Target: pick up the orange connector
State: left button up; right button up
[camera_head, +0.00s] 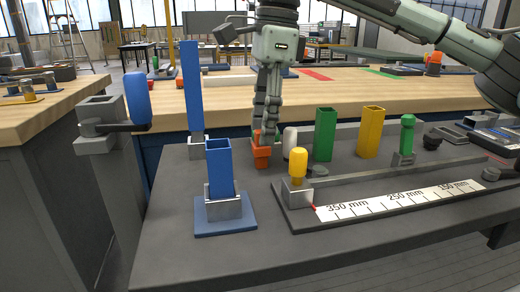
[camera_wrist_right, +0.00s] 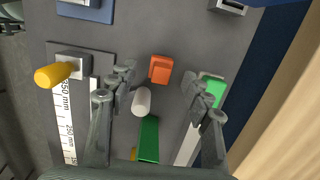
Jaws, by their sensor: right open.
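The orange connector (camera_head: 261,153) stands on the dark grey tabletop, right of the blue square tube. My right gripper (camera_head: 265,128) points down from above, its fingers at the connector's top in the head view. In the right wrist view, the orange connector (camera_wrist_right: 160,69) shows as a small block between the two spread fingertips of my right gripper (camera_wrist_right: 157,78). Gaps show on both sides of it there, so the gripper is open. My left gripper is in neither view.
A white cylinder (camera_head: 290,141) stands close to the right of the connector. A green square tube (camera_head: 325,135), a yellow square tube (camera_head: 370,132) and a yellow-handled part (camera_head: 298,166) stand further right. A blue square tube (camera_head: 218,168) in a metal holder stands to the left.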

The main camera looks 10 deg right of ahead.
aim_at(261, 149)
jog(key=f, duration=0.3)
jog(key=shift+a+f, duration=0.2)
jog(key=shift+f, duration=0.05)
jog(key=shift+w, duration=0.1)
jog(key=c, duration=1)
jog(key=shift+c, duration=0.2)
